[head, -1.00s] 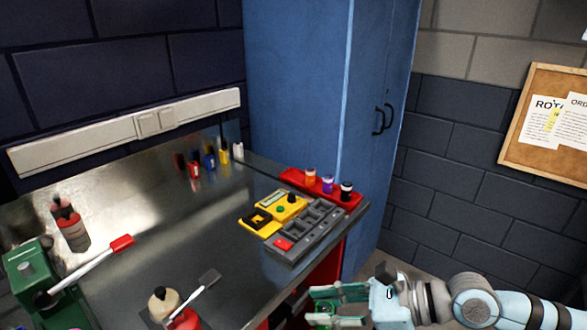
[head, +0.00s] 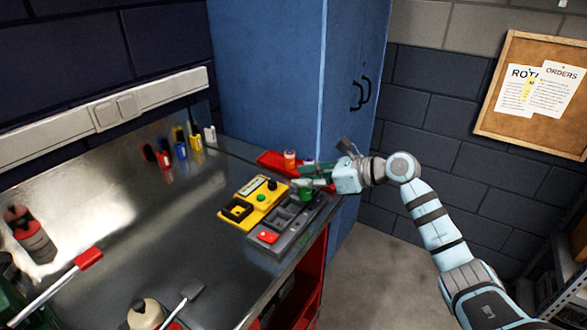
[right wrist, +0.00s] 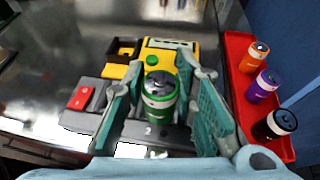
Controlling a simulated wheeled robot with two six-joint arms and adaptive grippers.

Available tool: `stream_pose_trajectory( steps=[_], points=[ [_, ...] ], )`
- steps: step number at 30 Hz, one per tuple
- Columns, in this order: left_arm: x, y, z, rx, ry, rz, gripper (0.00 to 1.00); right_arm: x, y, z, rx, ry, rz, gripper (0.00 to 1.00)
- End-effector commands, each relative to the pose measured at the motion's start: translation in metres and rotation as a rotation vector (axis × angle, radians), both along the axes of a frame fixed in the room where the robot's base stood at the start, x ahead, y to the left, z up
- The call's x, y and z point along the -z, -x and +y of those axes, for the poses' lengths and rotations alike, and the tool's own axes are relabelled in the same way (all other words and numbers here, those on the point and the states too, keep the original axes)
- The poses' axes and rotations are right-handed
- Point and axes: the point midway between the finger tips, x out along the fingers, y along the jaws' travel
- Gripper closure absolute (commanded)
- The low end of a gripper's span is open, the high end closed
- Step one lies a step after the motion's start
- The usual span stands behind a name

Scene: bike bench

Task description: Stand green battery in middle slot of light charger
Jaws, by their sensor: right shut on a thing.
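The green battery (head: 305,194) is white-banded with a dark top. It also shows upright between the fingers in the right wrist view (right wrist: 160,97). My right gripper (head: 308,181) is shut on it over the far part of the grey charger (head: 287,236). The charger has a red button and dark slots in a row, and a label "2" (right wrist: 148,130) shows just below the battery in the wrist view. The battery and fingers cover part of the slots. I cannot tell whether the battery's base touches the charger. My left gripper is not in view.
A yellow device (head: 253,201) with a green button sits beside the charger. A red tray (right wrist: 238,52) holds orange (right wrist: 254,56), purple (right wrist: 262,86) and black (right wrist: 274,125) batteries close to my right gripper. A blue cabinet (head: 268,75) stands behind the bench.

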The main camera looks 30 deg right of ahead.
Motion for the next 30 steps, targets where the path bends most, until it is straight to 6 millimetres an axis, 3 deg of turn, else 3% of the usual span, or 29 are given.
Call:
stream_pose_trajectory(
  steps=[3,6,21,30],
  points=[
    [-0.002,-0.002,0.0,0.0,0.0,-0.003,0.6,-0.01,-0.019,0.012,-0.039,-0.003,-0.004,1.0],
    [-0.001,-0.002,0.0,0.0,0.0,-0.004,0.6,-0.011,-0.026,0.02,-0.065,0.001,-0.003,1.0],
    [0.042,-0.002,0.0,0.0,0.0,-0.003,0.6,0.044,-0.027,0.021,-0.068,0.002,-0.003,1.0],
    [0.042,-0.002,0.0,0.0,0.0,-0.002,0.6,0.046,-0.027,0.021,-0.067,0.002,-0.003,1.0]
  ],
)
